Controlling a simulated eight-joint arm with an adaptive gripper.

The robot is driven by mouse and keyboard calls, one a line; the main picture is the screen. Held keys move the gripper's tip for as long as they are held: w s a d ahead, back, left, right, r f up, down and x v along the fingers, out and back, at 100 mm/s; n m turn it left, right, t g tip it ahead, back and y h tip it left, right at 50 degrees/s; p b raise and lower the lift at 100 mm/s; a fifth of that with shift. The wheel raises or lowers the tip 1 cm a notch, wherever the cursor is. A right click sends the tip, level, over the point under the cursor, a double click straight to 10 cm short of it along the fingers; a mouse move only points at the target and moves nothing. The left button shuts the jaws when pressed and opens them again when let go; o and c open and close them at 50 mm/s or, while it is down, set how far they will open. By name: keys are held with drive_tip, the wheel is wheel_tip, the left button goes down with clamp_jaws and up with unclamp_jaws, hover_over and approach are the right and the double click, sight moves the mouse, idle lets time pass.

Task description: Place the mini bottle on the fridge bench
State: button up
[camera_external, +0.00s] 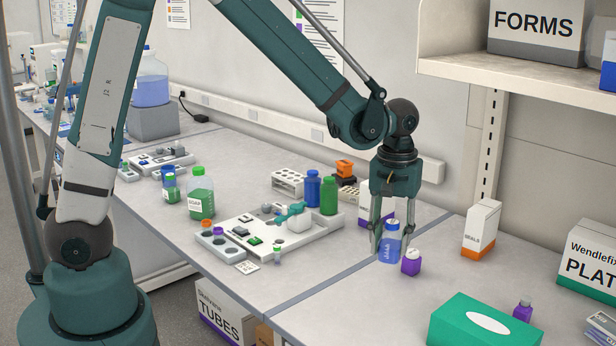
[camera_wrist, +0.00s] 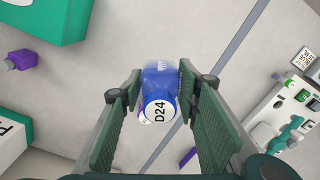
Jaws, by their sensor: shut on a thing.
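A small blue bottle (camera_external: 390,246) with a pale cap is between the fingers of my gripper (camera_external: 389,253), over the bench right of the seam. In the wrist view the blue bottle (camera_wrist: 160,82) has a white top marked D24. My gripper (camera_wrist: 160,78) is shut on it, with one green pad on each side. I cannot tell whether its base touches the bench. No fridge is in view, and I cannot tell which surface is the fridge bench; the grey bench top (camera_external: 330,309) runs under my gripper.
A small purple bottle (camera_external: 411,263) stands close right of the blue bottle. A white and purple container (camera_external: 364,200) is just behind my gripper. A white and orange box (camera_external: 481,230), a green box (camera_external: 484,328) and another purple bottle (camera_external: 523,310) stand to the right. A cluttered tray (camera_external: 285,258) lies left.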

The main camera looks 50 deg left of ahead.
drive_tip(key=s+d+f, duration=0.1)
drive_tip(key=s+d, duration=0.3)
drive_tip(key=d, duration=0.1)
drive_tip(key=shift+s, duration=0.2)
drive_tip(key=shift+f, duration=0.2)
drive_tip(key=shift+f, duration=2.8)
drive_tip(key=shift+f, duration=0.1)
drive_tip(key=shift+f, duration=2)
drive_tip(key=shift+f+b, duration=0.15)
drive_tip(key=shift+b, duration=0.2)
drive_tip(key=o, duration=0.9)
drive_tip(key=shift+r, duration=0.2)
